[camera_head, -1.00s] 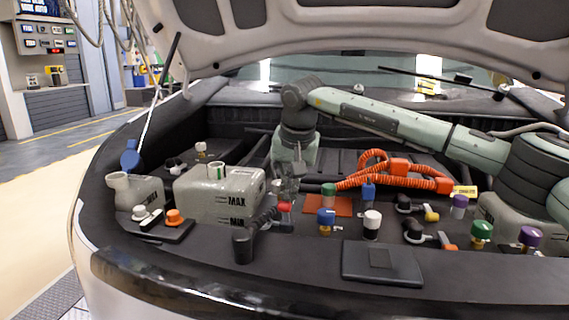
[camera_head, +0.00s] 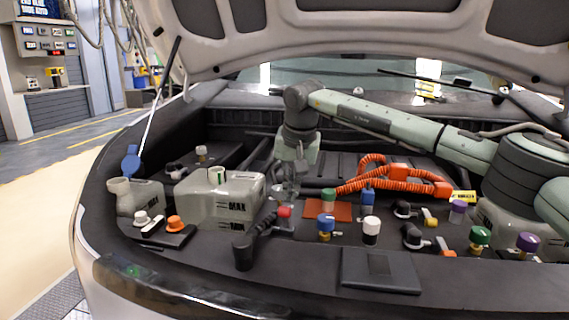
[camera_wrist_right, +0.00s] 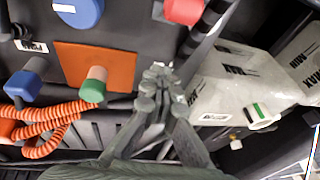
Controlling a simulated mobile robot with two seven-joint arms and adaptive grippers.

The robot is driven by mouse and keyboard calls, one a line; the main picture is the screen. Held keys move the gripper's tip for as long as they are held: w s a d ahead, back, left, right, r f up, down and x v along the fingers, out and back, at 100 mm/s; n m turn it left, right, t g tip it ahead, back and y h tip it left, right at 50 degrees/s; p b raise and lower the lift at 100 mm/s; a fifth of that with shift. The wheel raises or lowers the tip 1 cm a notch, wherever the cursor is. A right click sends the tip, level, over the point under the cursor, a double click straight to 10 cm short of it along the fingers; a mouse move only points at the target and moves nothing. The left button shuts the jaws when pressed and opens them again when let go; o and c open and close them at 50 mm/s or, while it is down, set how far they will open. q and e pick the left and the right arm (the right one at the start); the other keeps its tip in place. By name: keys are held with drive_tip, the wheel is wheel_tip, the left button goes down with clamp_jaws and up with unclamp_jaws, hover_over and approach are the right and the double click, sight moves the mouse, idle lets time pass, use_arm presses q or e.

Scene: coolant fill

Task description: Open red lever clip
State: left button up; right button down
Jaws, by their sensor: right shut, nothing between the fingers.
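The red lever clip (camera_head: 284,212) is a small red piece at the upper end of a short black hose (camera_head: 255,238), in front of the coolant tank's right side. In the right wrist view the red piece (camera_wrist_right: 184,10) is at the top edge, partly cut off. I cannot tell whether its lever is up or down. My right gripper (camera_head: 288,192) is just above and behind the red piece, pointing down. In the wrist view the right gripper (camera_wrist_right: 157,74) has its fingertips together and empty, apart from the red piece. My left gripper is not in view.
The translucent coolant tank (camera_head: 218,200) stands left of the gripper. An orange plate (camera_head: 340,212) with a green cap (camera_head: 328,195) is close on the right. Orange hoses (camera_head: 372,178) and several coloured caps crowd the right. The raised hood (camera_head: 360,35) hangs above.

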drive_tip(key=shift+w, duration=0.15)
drive_tip(key=shift+w+d+r, duration=0.15)
drive_tip(key=shift+w+r, duration=0.05)
drive_tip(key=shift+w, duration=0.5)
drive_tip(key=c, duration=2.3)
unclamp_jaws()
drive_tip(key=o, duration=0.5)
drive_tip(key=shift+r, duration=0.1)
